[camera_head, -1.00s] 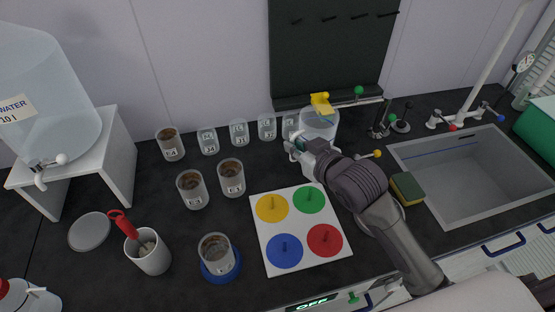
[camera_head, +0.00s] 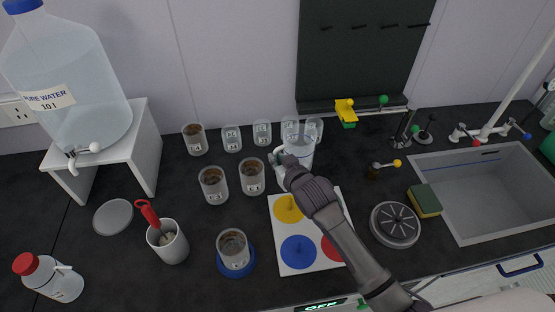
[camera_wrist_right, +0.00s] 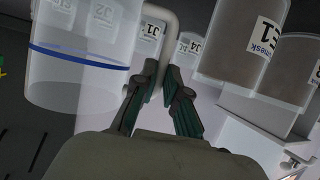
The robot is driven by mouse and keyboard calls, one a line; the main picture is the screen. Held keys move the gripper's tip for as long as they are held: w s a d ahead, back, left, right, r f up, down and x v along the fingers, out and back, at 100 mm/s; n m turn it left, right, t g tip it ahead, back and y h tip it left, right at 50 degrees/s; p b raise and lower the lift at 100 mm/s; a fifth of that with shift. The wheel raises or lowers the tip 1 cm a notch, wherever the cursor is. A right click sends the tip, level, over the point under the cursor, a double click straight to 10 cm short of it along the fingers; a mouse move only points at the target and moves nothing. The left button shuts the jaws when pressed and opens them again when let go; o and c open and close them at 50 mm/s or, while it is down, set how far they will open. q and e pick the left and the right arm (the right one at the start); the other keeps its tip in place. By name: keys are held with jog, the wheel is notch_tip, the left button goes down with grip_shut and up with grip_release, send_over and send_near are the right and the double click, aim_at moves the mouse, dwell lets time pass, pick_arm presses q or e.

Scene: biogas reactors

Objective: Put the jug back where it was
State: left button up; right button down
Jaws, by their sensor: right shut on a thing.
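The jug (camera_head: 303,152) is clear, with a blue line around it in the wrist view (camera_wrist_right: 75,58). It stands in front of the small glass jars at the back of the counter, behind the mat with coloured discs. My right gripper (camera_head: 279,163) is at its left side. In the wrist view the fingers (camera_wrist_right: 157,98) are shut on the jug's pale loop handle (camera_wrist_right: 165,30). My forearm covers part of the mat. I cannot tell whether the jug's base touches the counter. My left gripper is not in view.
Several small jars (camera_head: 262,133) line the back, with brown-filled beakers (camera_head: 213,186) nearer. The white mat (camera_head: 276,228) lies in front. A round grey metal disc (camera_head: 395,224), a sponge (camera_head: 425,201) and a sink (camera_head: 480,190) are at right.

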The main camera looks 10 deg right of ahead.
jog(key=shift+f, duration=0.45)
jog(key=c, duration=1.6)
grip_release()
jog(key=shift+f, duration=0.2)
jog(key=shift+c, duration=0.2)
jog(key=o, duration=0.4)
jog(key=shift+o, duration=0.2)
jog(key=shift+r, duration=0.25)
jog(key=shift+s+d, duration=0.1)
jog(key=shift+s, duration=0.3)
jog(key=b+v, duration=0.1)
jog(key=v, duration=1)
jog(key=shift+s, duration=0.1)
